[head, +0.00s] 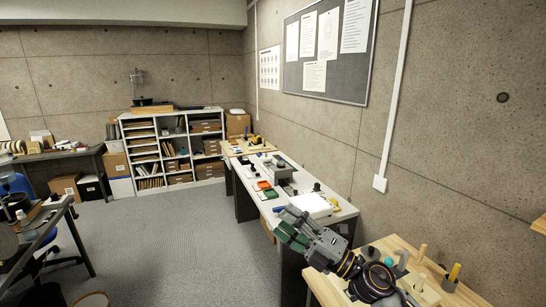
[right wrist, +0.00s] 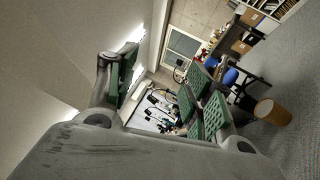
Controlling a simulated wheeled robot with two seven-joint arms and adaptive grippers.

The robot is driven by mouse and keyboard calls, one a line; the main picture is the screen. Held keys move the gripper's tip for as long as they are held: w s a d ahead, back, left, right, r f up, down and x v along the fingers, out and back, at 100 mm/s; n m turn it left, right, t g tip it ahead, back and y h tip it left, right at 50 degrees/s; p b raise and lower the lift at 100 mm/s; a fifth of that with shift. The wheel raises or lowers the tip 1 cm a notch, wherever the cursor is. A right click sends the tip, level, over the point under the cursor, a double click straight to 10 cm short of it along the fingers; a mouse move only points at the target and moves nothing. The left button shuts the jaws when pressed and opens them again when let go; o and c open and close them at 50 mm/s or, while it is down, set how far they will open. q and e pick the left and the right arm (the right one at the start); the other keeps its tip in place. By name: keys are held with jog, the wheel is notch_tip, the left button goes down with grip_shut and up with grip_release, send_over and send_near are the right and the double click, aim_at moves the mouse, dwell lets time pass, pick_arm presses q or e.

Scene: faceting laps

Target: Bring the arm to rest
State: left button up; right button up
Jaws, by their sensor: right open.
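My right arm (head: 375,278) comes in from the lower right in the head view. My right gripper (head: 290,232), grey with green finger pads, points up and left in front of the near end of the long bench (head: 258,203). In the right wrist view the right gripper (right wrist: 160,90) has its green-padded fingers wide apart, with nothing between them. The gap looks out into the room. My left gripper is in neither view.
A wooden worktop (head: 325,290) with upright tools lies beside and below my right arm. A white tray (head: 312,204) sits on the long bench near the gripper. The concrete wall (head: 455,130) rises at the right. Grey carpet (head: 165,240) is open at the centre left.

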jog(key=w+d+f+m+t+h, duration=0.2)
jog(key=d+f+m+t+h, duration=0.15)
jog(key=d+m+h, duration=0.45)
jog(key=w+d+f+m+t+h, duration=0.15)
jog(key=d+m+t+h, duration=0.35)
jog(key=m, duration=0.6)
jog(key=s+d+f+m+g+h, duration=0.3)
jog(key=f, duration=0.4)
jog(key=s+d+f+m+g+h, duration=0.3)
jog(key=f+m+g+h, duration=0.1)
jog(key=f, duration=0.4)
jog(key=s+f+m+g+y, duration=0.1)
jog(key=s+f+g, duration=0.5)
jog(key=s, duration=0.4)
jog(key=s+f+m+g+y, duration=0.15)
jog(key=s+f+g, duration=0.25)
jog(key=s+f, duration=0.7)
jog(key=f, duration=1.4)
jog(key=s+f, duration=0.2)
jog(key=f, duration=1.3)
jog(key=s+d+f+g, duration=0.1)
jog(key=s+f, duration=0.9)
jog(key=s, duration=0.1)
jog(key=s+d+f+g, duration=0.1)
jog(key=s+d+f, duration=0.1)
jog(key=s+f, duration=0.8)
jog(key=shift+s+d+f+h, duration=0.2)
jog(key=shift+s+d+h, duration=0.1)
jog(key=shift+s+h, duration=0.15)
